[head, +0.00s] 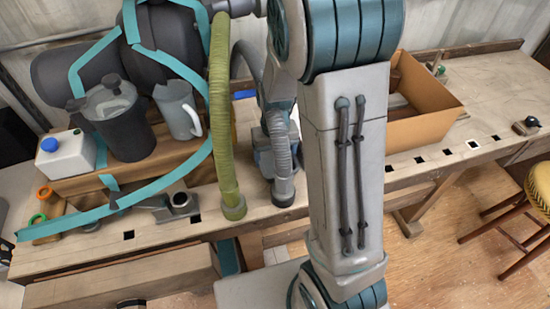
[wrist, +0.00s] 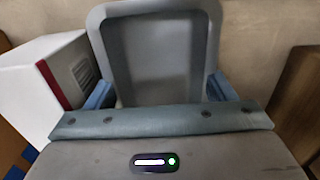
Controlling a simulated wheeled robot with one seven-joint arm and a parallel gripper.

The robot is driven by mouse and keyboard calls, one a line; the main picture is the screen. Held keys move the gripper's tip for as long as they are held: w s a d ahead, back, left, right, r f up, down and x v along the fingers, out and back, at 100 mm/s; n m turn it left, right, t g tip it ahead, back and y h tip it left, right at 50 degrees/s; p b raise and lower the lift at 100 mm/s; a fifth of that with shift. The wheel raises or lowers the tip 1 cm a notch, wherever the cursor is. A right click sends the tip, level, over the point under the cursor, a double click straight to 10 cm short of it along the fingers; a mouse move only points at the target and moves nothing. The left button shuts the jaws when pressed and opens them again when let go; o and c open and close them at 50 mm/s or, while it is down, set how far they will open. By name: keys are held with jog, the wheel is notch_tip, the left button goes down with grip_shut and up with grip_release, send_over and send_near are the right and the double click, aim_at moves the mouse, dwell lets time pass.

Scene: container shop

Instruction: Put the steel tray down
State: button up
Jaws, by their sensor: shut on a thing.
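The steel tray (wrist: 155,52) is a grey, round-cornered tray with a raised rim, in the upper middle of the wrist view. My gripper (wrist: 161,92) is shut on it, with one blue finger at each side of the tray. The tray's near end is hidden behind the gripper's body. In the head view my arm covers the tray, and I cannot tell whether it touches the workbench (head: 330,196).
In the wrist view a white box with a red stripe (wrist: 42,92) stands close on the left and a brown surface (wrist: 296,90) on the right.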

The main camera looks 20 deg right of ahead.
aim_at(275, 163)
jog(key=shift+r, duration=0.1)
jog(key=o, duration=0.8)
jog(key=shift+f, duration=0.2)
jog(key=shift+o, duration=0.2)
jog(key=shift+r, duration=0.1)
notch_tip(275, 163, up, 11)
jog(key=p, duration=0.1)
jog(key=s+r+t, duration=0.1)
jog(key=s+r, duration=0.2)
jog(key=s, duration=0.4)
jog(key=s+r+t, duration=0.1)
jog(key=s+r, duration=0.1)
jog(key=s, duration=0.4)
jog(key=shift+s+a+r+t, duration=0.15)
jog(key=shift+s+r+t, duration=0.15)
jog(key=shift+s+r, duration=0.1)
